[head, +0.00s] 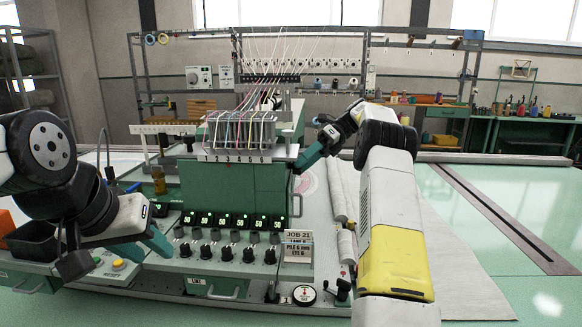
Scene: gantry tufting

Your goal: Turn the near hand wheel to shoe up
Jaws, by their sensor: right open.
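The green tufting machine head (235,195) stands mid-view on a grey bed, with several lit green displays and black knobs on its front. My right gripper (306,160) is open and empty at the head's upper right side. My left gripper (158,243) is left of the knobs, apart from the dial; its jaw opening is not clear.
Threads run down to a numbered guide rack (238,130) on the head. A control box with buttons (118,265) lies at front left, below my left gripper. A rolled cloth (345,245) lies right of the head. The pale green table (480,240) is clear at right.

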